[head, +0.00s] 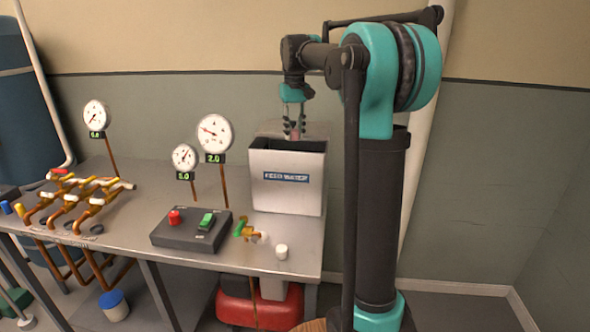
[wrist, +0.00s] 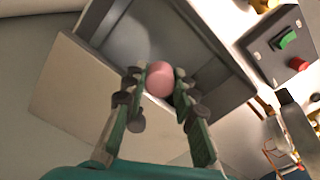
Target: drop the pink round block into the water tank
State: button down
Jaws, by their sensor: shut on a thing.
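The pink round block (wrist: 159,79) is between the fingertips of my gripper (wrist: 160,95) in the wrist view. My gripper is shut on it, with one finger on each side. In the head view my gripper (head: 294,136) points down over the back part of the water tank (head: 286,190), a grey open-topped box with a blue label. Only a bit of pink shows between the fingers there. In the wrist view the tank's open inside (wrist: 130,40) lies beyond the block. The head view does not show clearly whether the block is above or below the rim.
A dark control box (head: 192,232) with red and green switches sits left of the tank on the metal table (head: 140,205). Dial gauges (head: 215,132) on copper stems stand behind it. A white cylinder (head: 281,252) and a brass valve (head: 247,233) are in front of the tank.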

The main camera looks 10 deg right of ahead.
jog(key=shift+f, duration=0.4)
jog(key=c, duration=1.1)
grip_release()
jog(key=shift+c, duration=0.2)
notch_tip(320, 180, up, 12)
